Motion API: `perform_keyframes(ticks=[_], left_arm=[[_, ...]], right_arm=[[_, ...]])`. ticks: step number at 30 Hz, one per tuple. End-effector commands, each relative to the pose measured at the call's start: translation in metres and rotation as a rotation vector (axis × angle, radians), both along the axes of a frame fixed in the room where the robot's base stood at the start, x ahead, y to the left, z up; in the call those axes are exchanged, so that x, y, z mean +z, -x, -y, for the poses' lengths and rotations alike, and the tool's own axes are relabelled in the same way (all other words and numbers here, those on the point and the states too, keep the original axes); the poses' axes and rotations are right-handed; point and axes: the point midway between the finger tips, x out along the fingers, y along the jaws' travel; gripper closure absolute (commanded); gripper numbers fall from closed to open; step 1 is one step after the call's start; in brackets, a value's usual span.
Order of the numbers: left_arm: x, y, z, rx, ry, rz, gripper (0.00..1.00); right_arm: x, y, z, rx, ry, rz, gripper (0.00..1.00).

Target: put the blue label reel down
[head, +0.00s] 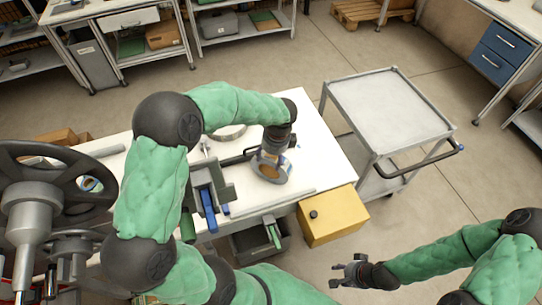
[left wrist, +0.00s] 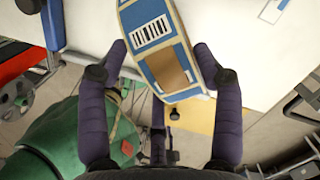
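The blue label reel (head: 271,171) is a cardboard-brown ring with a blue and white label, at the right part of the white workbench (head: 318,150). In the left wrist view the reel (left wrist: 160,45) sits between my fingers, its barcode label facing the camera. My left gripper (head: 272,150) reaches down from above and is shut on the reel, a finger at each side. I cannot tell whether the reel's lower edge touches the bench. My right gripper (head: 340,274) is empty, away from the bench at the lower right, its fingers apart.
A yellow box (head: 330,216) is at the bench's front right corner. A grey cart (head: 390,108) with an empty top stands to the right. Bare bench top shows right of the reel.

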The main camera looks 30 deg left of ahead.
Motion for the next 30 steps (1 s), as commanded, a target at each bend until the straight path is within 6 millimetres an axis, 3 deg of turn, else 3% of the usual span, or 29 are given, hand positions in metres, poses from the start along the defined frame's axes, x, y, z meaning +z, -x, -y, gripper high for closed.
perform_keyframes(ticks=[14, 17, 30], left_arm=[[0.005, 0.0, 0.0, 0.001, 0.0, 0.001, 0.14], [0.016, -0.001, 0.001, 0.001, 0.0, 0.002, 0.14], [0.099, -0.002, 0.014, -0.001, 0.0, 0.003, 0.14]], right_arm=[[0.002, 0.0, 0.0, 0.0, 0.0, 0.0, 0.6], [0.005, 0.0, 0.0, 0.0, 0.0, 0.0, 0.6], [0.026, 0.0, 0.0, 0.0, 0.0, 0.0, 0.6]])
